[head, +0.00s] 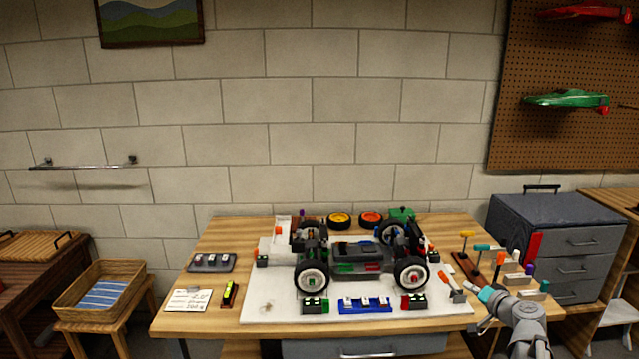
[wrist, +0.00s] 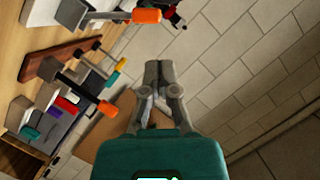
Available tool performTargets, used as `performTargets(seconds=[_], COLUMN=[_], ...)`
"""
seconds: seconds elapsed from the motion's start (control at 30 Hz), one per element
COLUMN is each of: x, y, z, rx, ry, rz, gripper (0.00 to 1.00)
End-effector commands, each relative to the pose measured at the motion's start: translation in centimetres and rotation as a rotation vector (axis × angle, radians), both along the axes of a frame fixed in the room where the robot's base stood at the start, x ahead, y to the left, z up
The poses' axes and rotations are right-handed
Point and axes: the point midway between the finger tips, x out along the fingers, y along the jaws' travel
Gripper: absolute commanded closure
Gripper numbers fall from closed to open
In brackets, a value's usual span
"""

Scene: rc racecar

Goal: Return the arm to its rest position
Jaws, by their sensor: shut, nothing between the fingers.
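My gripper (head: 474,290) is over the right end of the workbench in the head view, at the end of my grey arm, which comes in from the lower right. In the wrist view its two fingers (wrist: 158,68) are together with nothing between them. The RC car (head: 355,262) stands on the white mat (head: 262,302), to the left of my gripper. In the wrist view, orange-handled tools (wrist: 146,16) stand near the gripper at upper left, apart from the fingertips as far as I can tell.
A rack of coloured-handled tools (head: 468,268) stands close beside my gripper. A grey drawer cabinet (head: 575,238) is at right. Blue, green and red small parts (head: 365,306) lie along the mat's front. A pegboard (head: 565,140) hangs on the wall. The space above the bench looks clear.

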Motion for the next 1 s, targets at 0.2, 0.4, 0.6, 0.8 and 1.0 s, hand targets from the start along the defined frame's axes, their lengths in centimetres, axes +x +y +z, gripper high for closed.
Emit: performTargets(seconds=[0.2, 0.4, 0.6, 0.8, 1.0], x=[-0.5, -2.2, -5.1, -8.5, -11.8], y=[7.5, 14.2, 19.3, 23.0, 25.0], z=[-3.0, -6.4, -9.5, -12.0, -13.4], rx=[-0.068, -0.158, -0.265, -0.390, -0.520], ry=[0.160, 0.353, 0.554, 0.759, 0.940], rz=[0.163, 0.313, 0.426, 0.495, 0.513], gripper=[1.00, 1.00, 1.00, 1.00, 1.00])
